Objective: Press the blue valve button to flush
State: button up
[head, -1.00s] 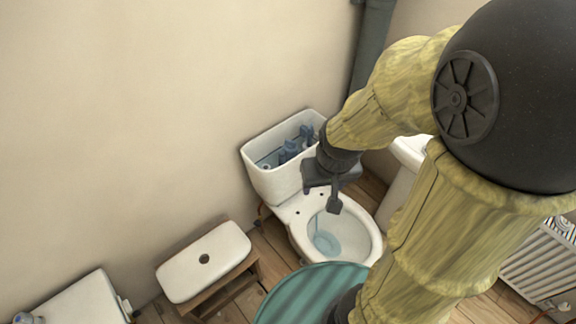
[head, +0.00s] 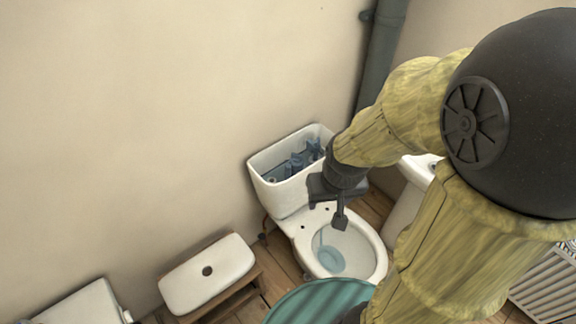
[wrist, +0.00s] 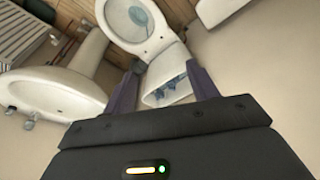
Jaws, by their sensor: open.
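The toilet cistern (head: 272,190) stands open against the wall, with blue-grey valve parts (head: 297,165) inside. The blue button cannot be singled out among them. The toilet bowl (head: 352,250) is in front of the cistern. In the head view my gripper (head: 340,222) points down over the bowl's rear edge, in front of and right of the cistern. In the wrist view the open jaws (wrist: 163,72) are empty, and the cistern (wrist: 150,99) with its blue parts (wrist: 172,85) appears between the fingers, apart from them.
A white cistern lid (head: 225,262) lies on a wooden stool (head: 232,296) at left. A grey pipe (head: 382,55) runs down the wall corner. A washbasin (wrist: 55,92) and radiator (wrist: 28,35) are on the other side. A teal ribbed round surface (head: 320,303) is in front of the bowl.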

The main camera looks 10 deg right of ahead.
grip_shut()
dwell(1.5)
